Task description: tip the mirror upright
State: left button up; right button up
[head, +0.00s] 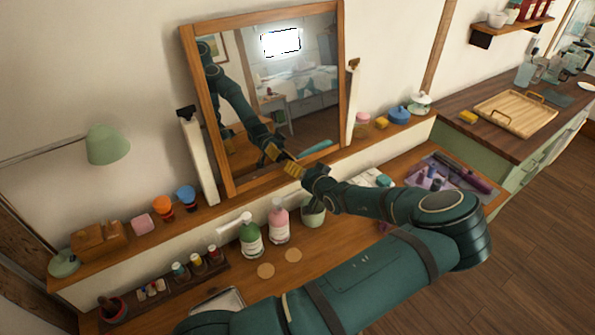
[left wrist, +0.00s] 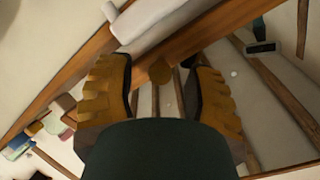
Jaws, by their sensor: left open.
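The mirror (head: 262,17) has a wooden frame and hangs between two pale posts (head: 199,155) (head: 353,100) on the back ledge. It looks tilted rather than square to the posts. Its glass reflects a bed, a bright window and my arm. My left gripper (head: 292,168) is in front of the lower part of the glass, with yellow pads pointing at it. In the left wrist view the two pads (left wrist: 160,88) stand apart with nothing clearly held between them. A wooden bar, likely the mirror's frame (left wrist: 195,42), runs beyond the fingertips; contact cannot be told.
Small jars line the ledge on both sides. A green lamp (head: 107,145) is at left. A tray of purple items (head: 450,175) is at right.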

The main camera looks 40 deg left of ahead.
pick_arm(q)
jog(key=shift+w+a+f, duration=0.15)
jog(key=shift+a, duration=0.35)
grip_shut()
jog(key=shift+b+x, duration=0.5)
jog(key=shift+x, duration=1.45)
grip_release()
jog(key=shift+d, duration=0.1)
